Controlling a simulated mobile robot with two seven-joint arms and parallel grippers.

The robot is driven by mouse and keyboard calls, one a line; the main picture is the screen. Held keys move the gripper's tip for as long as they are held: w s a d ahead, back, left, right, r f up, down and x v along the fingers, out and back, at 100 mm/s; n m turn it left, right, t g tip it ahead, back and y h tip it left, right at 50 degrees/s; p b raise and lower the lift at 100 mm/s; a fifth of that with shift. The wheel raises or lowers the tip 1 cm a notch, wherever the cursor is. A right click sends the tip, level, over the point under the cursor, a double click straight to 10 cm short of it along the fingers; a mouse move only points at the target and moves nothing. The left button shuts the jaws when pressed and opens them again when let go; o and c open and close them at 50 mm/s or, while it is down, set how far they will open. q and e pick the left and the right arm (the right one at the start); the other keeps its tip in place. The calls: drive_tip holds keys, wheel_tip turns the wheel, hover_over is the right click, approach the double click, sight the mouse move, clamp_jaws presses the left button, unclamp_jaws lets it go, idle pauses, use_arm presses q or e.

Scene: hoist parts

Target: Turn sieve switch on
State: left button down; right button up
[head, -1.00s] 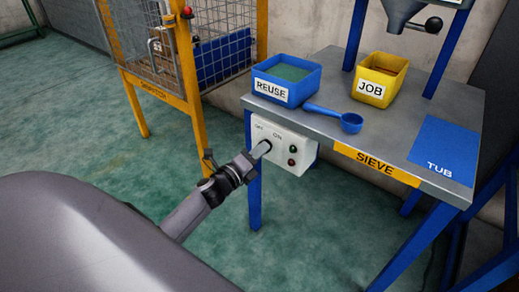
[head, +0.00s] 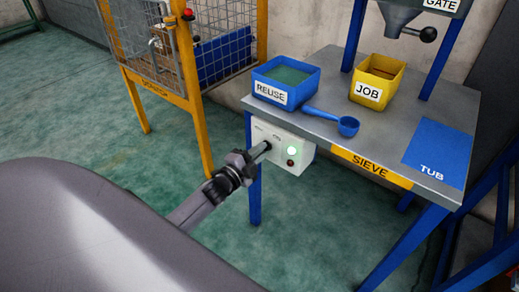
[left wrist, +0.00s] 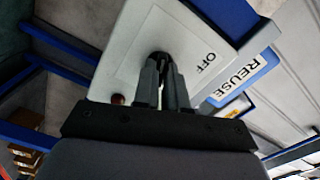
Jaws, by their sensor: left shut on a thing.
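The white sieve switch box (head: 276,150) is fixed under the front left edge of the sieve table. In the left wrist view the fingers (left wrist: 164,75) close around the knob (left wrist: 160,58) on the box face (left wrist: 138,42), beside the word OFF. The fingers hide most of the knob. My right gripper is not in view.
On the sieve table (head: 325,135) stand a blue REUSE tub (head: 287,82), a blue scoop (head: 335,120) and a yellow JOB tub (head: 377,83). A blue TUB mark (head: 438,155) lies at the right. A yellow-framed mesh cage (head: 192,90) stands behind left. Green floor is clear between.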

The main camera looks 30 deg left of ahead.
use_arm(q)
drive_tip(key=shift+n, duration=0.7)
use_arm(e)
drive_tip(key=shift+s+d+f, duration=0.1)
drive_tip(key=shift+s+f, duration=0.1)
use_arm(q)
drive_tip(key=c, duration=1.2)
unclamp_jaws()
drive_tip(key=shift+s, duration=0.1)
drive_tip(key=s, duration=0.2)
drive_tip(key=s+p, duration=0.1)
drive_tip(key=s, duration=0.1)
drive_tip(key=s+p, duration=0.1)
drive_tip(key=s, duration=0.2)
drive_tip(key=shift+a, duration=0.3)
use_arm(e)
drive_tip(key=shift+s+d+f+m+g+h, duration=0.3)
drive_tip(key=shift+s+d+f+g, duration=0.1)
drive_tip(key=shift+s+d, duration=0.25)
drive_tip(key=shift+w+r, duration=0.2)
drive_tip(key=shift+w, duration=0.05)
